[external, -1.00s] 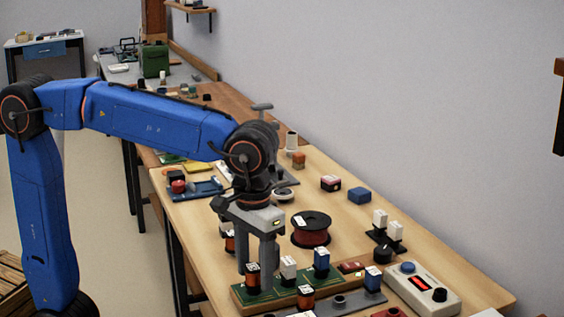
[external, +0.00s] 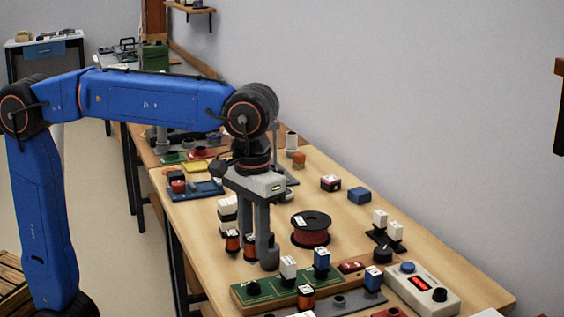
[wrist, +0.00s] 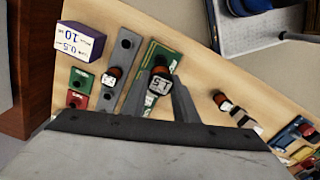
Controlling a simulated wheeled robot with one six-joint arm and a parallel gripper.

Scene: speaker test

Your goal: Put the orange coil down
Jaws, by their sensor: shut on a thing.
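My gripper (external: 257,252) is shut on an orange coil (external: 250,247) with a dark cap. In the wrist view the held coil (wrist: 160,78) sits between the two grey fingers and shows a pale label marked 1.5. The gripper points down just behind the left end of the green board (external: 268,293). I cannot tell whether the coil touches the table. A similar coil (external: 232,241) stands just left of it, partly apart from the fingers. Another orange coil (external: 306,298) stands on the grey strip (external: 362,303) in front.
White (external: 289,267) and blue (external: 321,259) blocks stand on the green board. A dark red wire spool (external: 311,231) is close on the right. A control box (external: 423,289) stands at the front right. The table (external: 345,222) has bare wood beyond the spool.

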